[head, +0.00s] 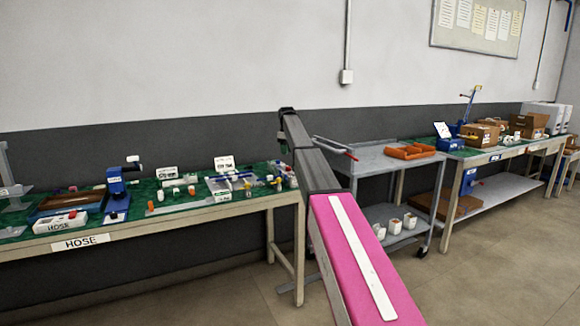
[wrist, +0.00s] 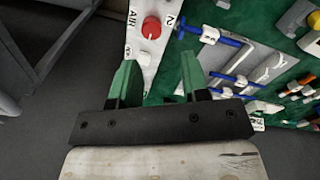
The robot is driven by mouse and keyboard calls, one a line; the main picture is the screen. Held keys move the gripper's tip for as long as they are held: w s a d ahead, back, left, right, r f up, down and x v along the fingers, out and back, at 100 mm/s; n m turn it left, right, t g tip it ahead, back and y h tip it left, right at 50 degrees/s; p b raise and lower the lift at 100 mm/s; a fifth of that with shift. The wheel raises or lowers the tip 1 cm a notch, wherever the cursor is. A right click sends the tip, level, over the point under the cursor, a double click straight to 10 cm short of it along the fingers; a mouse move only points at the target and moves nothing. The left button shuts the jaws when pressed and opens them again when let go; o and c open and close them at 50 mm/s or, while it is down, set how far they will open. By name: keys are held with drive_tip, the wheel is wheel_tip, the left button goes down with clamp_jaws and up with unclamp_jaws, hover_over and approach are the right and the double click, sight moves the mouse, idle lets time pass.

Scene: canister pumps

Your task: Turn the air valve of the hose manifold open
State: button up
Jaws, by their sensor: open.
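In the wrist view, a red round knob (wrist: 151,27) with a small light mark sits on a white panel (wrist: 140,52) marked "AIR", with another mark to its right. This looks like the air valve of the hose manifold. My gripper (wrist: 157,66) is open and empty, its two green fingers apart. The knob lies ahead of the gap between the fingertips, and I see no contact. How far the fingers are above the panel I cannot tell. In the head view my arm hides the gripper, and I cannot make out the knob there.
The green-topped bench (head: 225,210) labelled "HOSE" carries several small parts. Blue rods with white fittings (wrist: 209,35) lie close right of the panel in the wrist view. Floor in front is clear.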

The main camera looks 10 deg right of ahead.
sight(288, 167)
drive_tip(key=f, duration=0.3)
drive_tip(key=w+f, duration=0.1)
drive_tip(key=f, duration=0.5)
drive_tip(key=shift+w+d+f, duration=0.3)
drive_tip(key=shift+w+f, duration=0.05)
drive_tip(key=c, duration=0.6)
